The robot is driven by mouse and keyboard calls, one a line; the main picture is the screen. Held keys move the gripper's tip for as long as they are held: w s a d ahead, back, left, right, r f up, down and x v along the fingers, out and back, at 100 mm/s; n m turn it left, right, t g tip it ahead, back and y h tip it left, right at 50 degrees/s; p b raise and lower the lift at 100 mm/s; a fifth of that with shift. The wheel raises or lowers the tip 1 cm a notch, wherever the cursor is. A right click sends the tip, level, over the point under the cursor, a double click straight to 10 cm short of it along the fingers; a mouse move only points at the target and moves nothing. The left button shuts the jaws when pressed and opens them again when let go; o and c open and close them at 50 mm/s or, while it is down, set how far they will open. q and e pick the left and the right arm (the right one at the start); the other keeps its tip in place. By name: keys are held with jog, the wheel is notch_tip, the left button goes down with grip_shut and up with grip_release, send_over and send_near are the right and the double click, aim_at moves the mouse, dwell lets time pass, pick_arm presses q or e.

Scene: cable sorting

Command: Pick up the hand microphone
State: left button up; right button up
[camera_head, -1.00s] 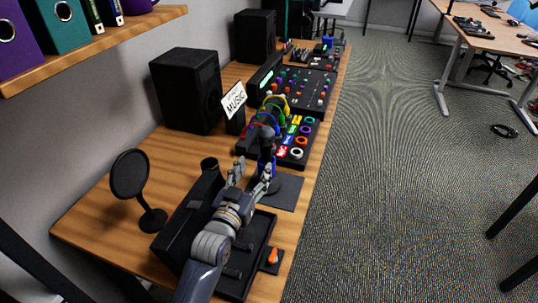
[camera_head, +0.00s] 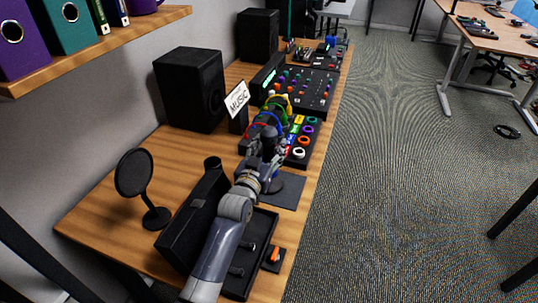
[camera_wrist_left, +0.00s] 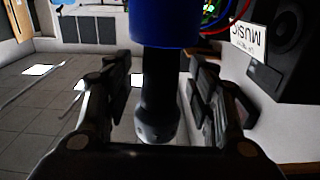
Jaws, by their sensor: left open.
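What looks like the hand microphone (camera_head: 268,138) is a dark upright shape in front of the controller with coloured rings. In the left wrist view its black shaft (camera_wrist_left: 157,95) stands between my two fingers, joined to a wide blue cylindrical part (camera_wrist_left: 165,22). My left gripper (camera_head: 265,160) is open around the shaft, with a visible gap on each side in the wrist view (camera_wrist_left: 155,105). In the head view my wrist hides much of the microphone's lower part. My right gripper is not in view.
An open black case (camera_head: 265,228) lies at the desk's front under my left arm. A round pop filter (camera_head: 134,173) stands left. A "MUSIC" sign (camera_head: 237,98) and a black speaker (camera_head: 192,88) stand behind. The ringed controller (camera_head: 299,140) is close by.

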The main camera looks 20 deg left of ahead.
pick_arm(q)
grip_shut()
jog(key=shift+r, duration=0.1)
jog(key=shift+r, duration=0.1)
